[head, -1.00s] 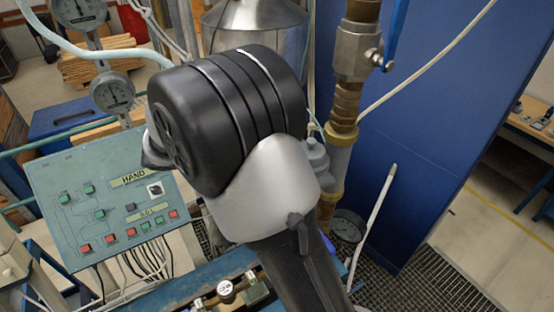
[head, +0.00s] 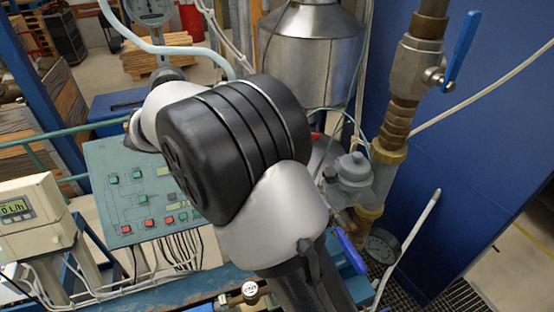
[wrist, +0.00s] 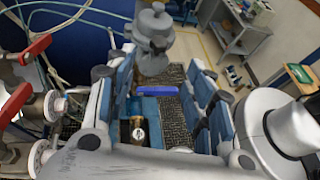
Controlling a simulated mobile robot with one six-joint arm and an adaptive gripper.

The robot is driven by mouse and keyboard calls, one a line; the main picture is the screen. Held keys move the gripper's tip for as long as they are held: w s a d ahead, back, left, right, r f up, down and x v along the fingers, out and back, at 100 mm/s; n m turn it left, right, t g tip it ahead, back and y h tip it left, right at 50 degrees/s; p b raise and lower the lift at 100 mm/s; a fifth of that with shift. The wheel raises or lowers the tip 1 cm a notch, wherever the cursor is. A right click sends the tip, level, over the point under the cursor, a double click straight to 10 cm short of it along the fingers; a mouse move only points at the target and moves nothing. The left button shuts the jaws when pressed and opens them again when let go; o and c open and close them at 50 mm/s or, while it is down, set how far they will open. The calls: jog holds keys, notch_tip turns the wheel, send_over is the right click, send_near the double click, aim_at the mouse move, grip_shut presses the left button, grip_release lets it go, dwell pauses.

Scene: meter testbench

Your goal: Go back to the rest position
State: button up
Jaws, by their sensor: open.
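My gripper (wrist: 160,72) shows in the wrist view with its blue-padded fingers spread wide to the left and right. Nothing is held between them. A blue handle (wrist: 157,89) shows in the gap, on a blue bench beam with a brass fitting (wrist: 138,132), apart from the fingers as far as I can tell. In the head view my black and white arm fills the middle and hides the gripper. A blue handle (head: 350,250) shows just right of the arm.
A green control panel (head: 130,190) is partly behind my arm. A meter with a display (head: 30,215) stands left. Red handles (wrist: 25,75) show in the wrist view.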

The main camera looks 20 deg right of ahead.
jog(key=s+d+f+m+y+b, duration=0.45)
jog(key=s+f+b, duration=0.25)
jog(key=f+b, duration=0.25)
jog(key=s+a+f+m+t+y+b, duration=0.2)
jog(key=s+f+m+t+y+b, duration=0.1)
jog(key=s+f+b, duration=0.4)
jog(key=s+a+f+m+t+y+b, duration=0.3)
jog(key=s+f+m+y+b, duration=0.3)
jog(key=f+b, duration=0.8)
notch_tip(320, 180, down, 3)
jog(key=shift+s+a+r+m+t, duration=0.15)
jog(key=shift+s+a+m+t, duration=0.2)
jog(key=shift+s+m+t, duration=0.6)
jog(key=shift+o, duration=0.3)
jog(key=shift+s+g, duration=0.15)
jog(key=shift+g, duration=0.2)
